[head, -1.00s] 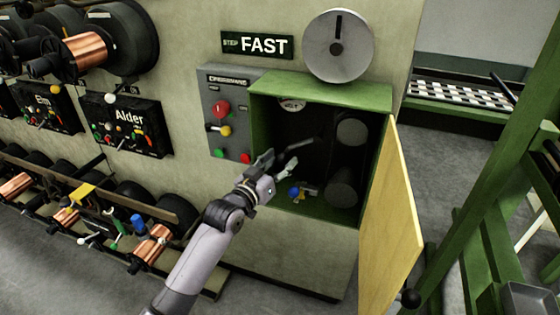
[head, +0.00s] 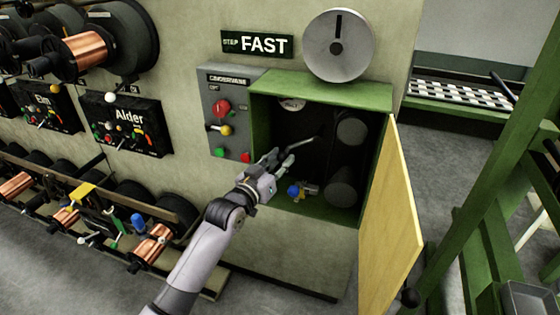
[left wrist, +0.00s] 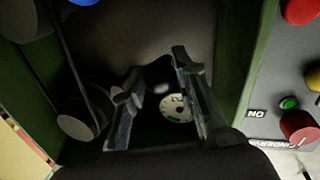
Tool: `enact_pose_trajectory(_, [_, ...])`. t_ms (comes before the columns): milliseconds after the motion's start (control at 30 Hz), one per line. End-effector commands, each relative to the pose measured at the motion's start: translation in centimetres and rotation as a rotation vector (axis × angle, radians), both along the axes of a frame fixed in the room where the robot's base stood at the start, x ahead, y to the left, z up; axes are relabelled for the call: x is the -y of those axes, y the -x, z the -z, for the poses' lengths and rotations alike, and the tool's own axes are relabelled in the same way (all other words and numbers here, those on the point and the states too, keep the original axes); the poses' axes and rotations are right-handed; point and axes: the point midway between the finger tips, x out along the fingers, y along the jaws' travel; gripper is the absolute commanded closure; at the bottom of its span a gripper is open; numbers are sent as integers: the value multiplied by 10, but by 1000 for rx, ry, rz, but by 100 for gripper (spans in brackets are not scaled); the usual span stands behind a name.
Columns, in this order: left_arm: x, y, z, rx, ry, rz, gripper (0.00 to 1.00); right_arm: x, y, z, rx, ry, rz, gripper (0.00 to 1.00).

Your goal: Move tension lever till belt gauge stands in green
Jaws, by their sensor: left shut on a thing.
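The open green cabinet (head: 318,88) has the belt gauge (head: 291,105) high on its inner back wall, partly cut off by the cabinet's top. The tension lever (head: 305,142) is a slim grey rod inside the cabinet. My left gripper (head: 280,160) reaches in at the opening and is shut on the lever's near end. In the left wrist view, the lever's dark knob (left wrist: 159,73) lies between the two fingers. The white gauge face (left wrist: 176,107) shows beyond them, with a small green patch; I cannot make out where its needle stands. My right gripper is not in view.
Dark rollers (head: 342,188) and a belt fill the cabinet's right side. A blue-tipped item (head: 293,191) lies on its floor. The wooden door (head: 390,220) hangs open at right. A grey control panel (head: 226,115) with knobs is close on the left.

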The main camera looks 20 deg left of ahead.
Motion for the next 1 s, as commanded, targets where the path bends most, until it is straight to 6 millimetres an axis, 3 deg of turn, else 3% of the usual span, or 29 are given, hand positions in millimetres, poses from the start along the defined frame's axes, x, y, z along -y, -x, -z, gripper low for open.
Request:
enact_pose_trajectory(567, [-1, 0, -2, 0, -12, -1, 100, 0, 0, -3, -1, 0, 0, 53])
enact_pose_trajectory(767, [-5, 0, -10, 2, -82, -1, 100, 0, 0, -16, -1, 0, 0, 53])
enact_pose_trajectory(1000, [-11, -1, -29, 7, -250, 0, 100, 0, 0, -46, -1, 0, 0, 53])
